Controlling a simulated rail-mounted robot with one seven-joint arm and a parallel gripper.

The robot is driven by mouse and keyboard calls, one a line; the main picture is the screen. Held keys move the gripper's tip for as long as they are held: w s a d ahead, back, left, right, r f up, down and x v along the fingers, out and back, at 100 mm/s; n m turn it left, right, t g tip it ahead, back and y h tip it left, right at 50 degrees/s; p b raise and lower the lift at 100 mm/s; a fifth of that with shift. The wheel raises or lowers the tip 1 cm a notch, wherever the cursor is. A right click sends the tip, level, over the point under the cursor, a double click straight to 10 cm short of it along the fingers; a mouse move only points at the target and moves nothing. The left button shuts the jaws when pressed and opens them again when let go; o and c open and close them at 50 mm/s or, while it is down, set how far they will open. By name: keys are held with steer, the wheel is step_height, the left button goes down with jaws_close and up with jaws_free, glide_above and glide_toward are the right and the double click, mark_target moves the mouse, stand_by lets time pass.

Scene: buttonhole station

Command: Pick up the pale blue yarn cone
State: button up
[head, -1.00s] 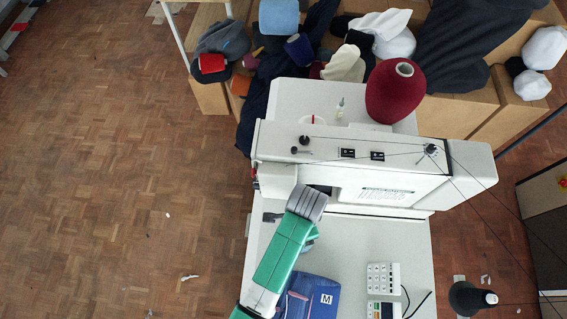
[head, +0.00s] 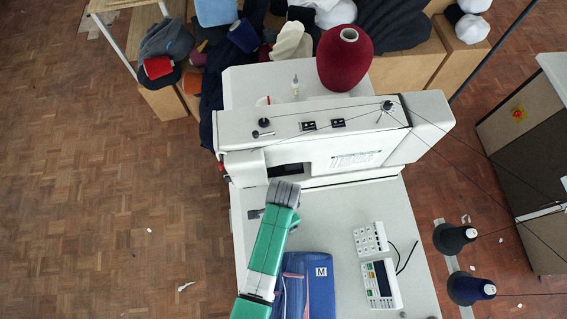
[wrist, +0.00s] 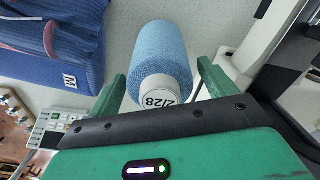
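A pale blue yarn cone (wrist: 158,52), with a white label reading 2/28 on its near end, shows in the wrist view against a light grey surface. My gripper (wrist: 162,76) is open, with one green finger on each side of the cone. A gap shows between each finger and the cone, and the cone's labelled end faces the palm. In the head view my green arm reaches over the sewing machine table (head: 340,210), and my fingers and this cone are hidden there.
A folded blue garment (head: 318,280), marked M, lies beside my arm; it also shows in the wrist view (wrist: 60,45). The sewing machine (head: 335,135) stands just behind. A control box (head: 381,284) is to the right. A red cone (head: 343,65) stands behind the machine.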

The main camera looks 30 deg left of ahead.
steer(key=shift+r, duration=0.1)
steer(key=c, duration=1.3)
